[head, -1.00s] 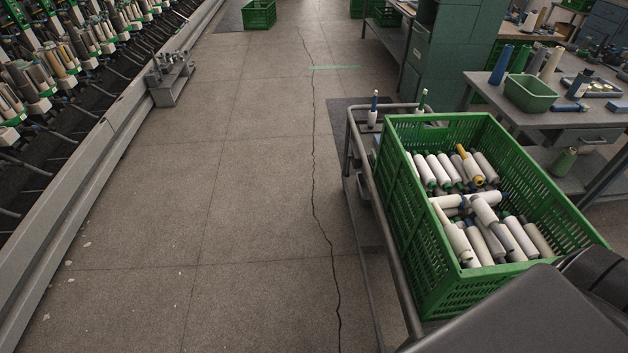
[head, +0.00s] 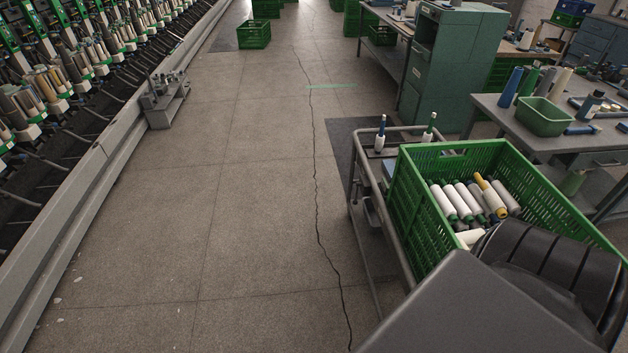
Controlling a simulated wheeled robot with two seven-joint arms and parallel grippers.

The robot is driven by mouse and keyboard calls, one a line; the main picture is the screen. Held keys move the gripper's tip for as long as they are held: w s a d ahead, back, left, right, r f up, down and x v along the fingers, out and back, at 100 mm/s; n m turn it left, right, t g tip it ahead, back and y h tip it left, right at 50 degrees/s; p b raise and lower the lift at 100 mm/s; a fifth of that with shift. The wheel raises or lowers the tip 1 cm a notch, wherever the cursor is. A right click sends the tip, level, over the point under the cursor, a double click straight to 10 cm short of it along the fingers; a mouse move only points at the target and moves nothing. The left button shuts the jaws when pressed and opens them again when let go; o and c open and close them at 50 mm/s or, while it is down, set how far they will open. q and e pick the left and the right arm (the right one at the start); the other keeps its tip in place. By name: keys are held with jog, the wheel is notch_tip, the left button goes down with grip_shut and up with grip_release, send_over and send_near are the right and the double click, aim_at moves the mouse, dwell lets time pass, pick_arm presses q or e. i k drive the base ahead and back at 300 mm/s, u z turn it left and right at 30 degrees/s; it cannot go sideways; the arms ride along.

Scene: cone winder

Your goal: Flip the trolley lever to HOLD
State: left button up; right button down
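The trolley (head: 366,213) is a grey tube-framed cart at the right, with a large green crate (head: 410,215) on it. The crate holds several white, grey and yellow-tipped bobbins (head: 465,200). Two small bobbins stand upright on posts at its far end, one blue-topped (head: 380,135) and one green-topped (head: 429,128). I cannot make out the lever or any HOLD marking. My dark arm covers the near right part of the crate. Neither gripper shows in the head view.
A winding machine (head: 60,90) with a grey rail runs along the left. A metal block (head: 165,100) stands beside the rail. A table with a green bin (head: 543,117) is at the right, a green cabinet (head: 455,65) behind. The cracked floor (head: 230,200) between is clear.

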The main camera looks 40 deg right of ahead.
aim_at(355, 202)
jog(key=u, duration=0.4)
jog(key=i, duration=1.85)
jog(key=z, duration=1.4)
jog(key=i, duration=0.65)
jog(key=z, duration=0.65)
